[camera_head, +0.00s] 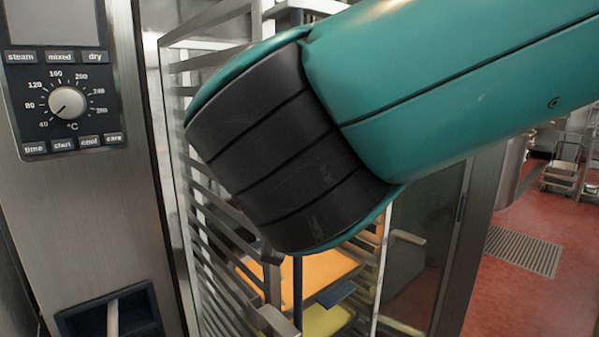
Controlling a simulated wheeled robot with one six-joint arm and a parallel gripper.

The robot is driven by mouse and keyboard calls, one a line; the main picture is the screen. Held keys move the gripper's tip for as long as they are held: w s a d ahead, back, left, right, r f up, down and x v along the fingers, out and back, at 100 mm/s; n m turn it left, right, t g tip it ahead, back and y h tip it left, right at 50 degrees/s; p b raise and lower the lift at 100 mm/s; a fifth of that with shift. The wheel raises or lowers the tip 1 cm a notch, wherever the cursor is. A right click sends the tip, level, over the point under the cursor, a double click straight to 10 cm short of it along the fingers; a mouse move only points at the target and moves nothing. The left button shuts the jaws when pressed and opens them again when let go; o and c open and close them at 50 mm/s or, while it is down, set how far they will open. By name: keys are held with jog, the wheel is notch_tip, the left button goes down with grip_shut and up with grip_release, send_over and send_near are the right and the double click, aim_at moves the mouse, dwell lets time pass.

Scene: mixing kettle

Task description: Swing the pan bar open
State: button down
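My teal arm with a dark ribbed joint crosses the upper middle and right of the head view and covers much of the oven opening. I cannot tell whether anything of mine touches the bar.
The oven's control panel (66,100) with a dial is at the left, with a dark recess (110,312) below. Orange (305,272) and yellow (322,320) pans sit in the rack. A glass door (425,235) stands to the right. Red floor (490,295) with a drain grate (523,251) lies beyond.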

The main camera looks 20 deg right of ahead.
jog(key=shift+f, duration=0.1)
dwell(0.4)
jog(key=c, duration=1.1)
grip_release()
